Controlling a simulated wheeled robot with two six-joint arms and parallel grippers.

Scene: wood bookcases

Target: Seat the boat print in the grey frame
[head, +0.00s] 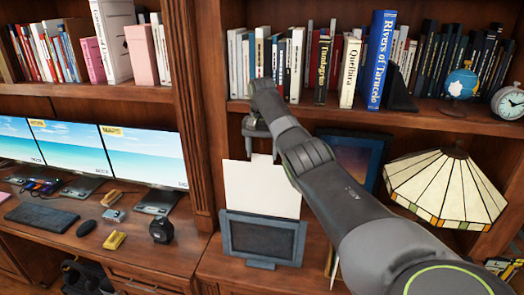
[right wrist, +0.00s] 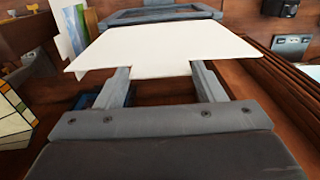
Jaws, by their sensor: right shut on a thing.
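My right gripper (head: 258,150) reaches in from the right and is shut on the top edge of a white sheet, taken as the boat print (head: 262,188). Only a blank white face shows, so no boat can be seen. The sheet hangs nearly upright, its lower edge at the top rim of the grey frame (head: 262,263). I cannot tell whether that edge is inside, behind or just above the frame. The frame stands upright with a dark panel. In the right wrist view the print (right wrist: 165,50) extends from the fingertips (right wrist: 162,82) toward the grey frame (right wrist: 160,15). My left gripper is not in view.
A blue-framed picture (head: 355,155) stands behind my right arm. A stained-glass lamp (head: 450,185) is at right. The shelf above holds books (head: 382,60), a globe (head: 461,84) and a clock (head: 508,102). Monitors (head: 143,157) stand on the desk at left. A coloured panel (right wrist: 72,28) stands near the frame.

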